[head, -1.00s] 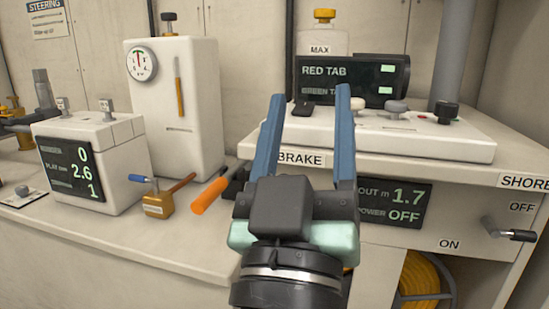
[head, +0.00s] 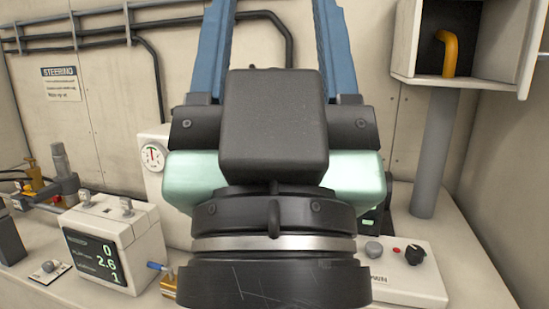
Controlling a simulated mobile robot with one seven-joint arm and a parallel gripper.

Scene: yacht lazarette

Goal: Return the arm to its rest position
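My gripper (head: 270,12) is raised close to the head camera and fills the middle of the view. Its two blue fingers point up and stand wide apart, with nothing seen between them but the wall and dark pipes. The fingertips run to or past the top edge. The gripper and wrist hide much of the counter, including most of the white tank with the round gauge (head: 152,157) and the display at the right.
A white box with a lit readout (head: 105,245) stands at the left. A white panel with knobs (head: 425,270) lies at the right, by a grey post (head: 433,160). An open cabinet with a yellow hook-like pipe (head: 447,55) hangs at upper right. Pipes (head: 80,38) run along the wall.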

